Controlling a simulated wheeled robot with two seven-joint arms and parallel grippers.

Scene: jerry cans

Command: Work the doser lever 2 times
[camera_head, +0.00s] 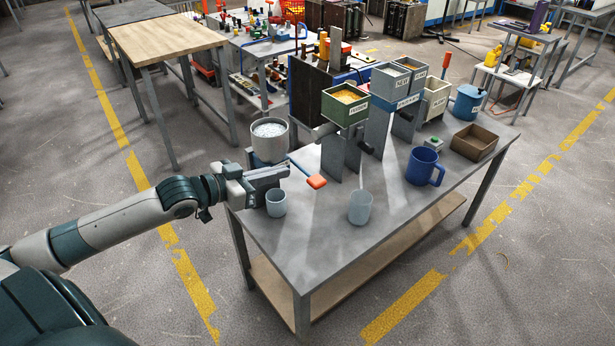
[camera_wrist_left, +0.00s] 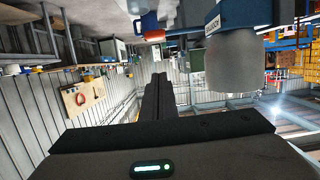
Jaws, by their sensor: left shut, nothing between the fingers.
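The doser has a round grey hopper (camera_head: 270,140) with white contents, at the near left end of the grey table. Its lever ends in an orange-red paddle (camera_head: 317,181) that sticks out to the right. My left gripper (camera_head: 284,171) is shut and empty, in front of the hopper and left of the paddle. It hides the doser's lower body in the head view. In the left wrist view, which is upside down, the shut fingers (camera_wrist_left: 157,80) show, with the paddle (camera_wrist_left: 150,22) and the hopper (camera_wrist_left: 233,68) beyond them. I cannot tell whether the fingers touch the lever. My right gripper is not in view.
A pale cup (camera_head: 276,203) stands just below my left gripper. Another cup (camera_head: 360,207) and a blue mug (camera_head: 424,167) stand further right. Several labelled bins, one green with yellow contents (camera_head: 345,105), sit on stands behind. The table front (camera_head: 310,245) is clear.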

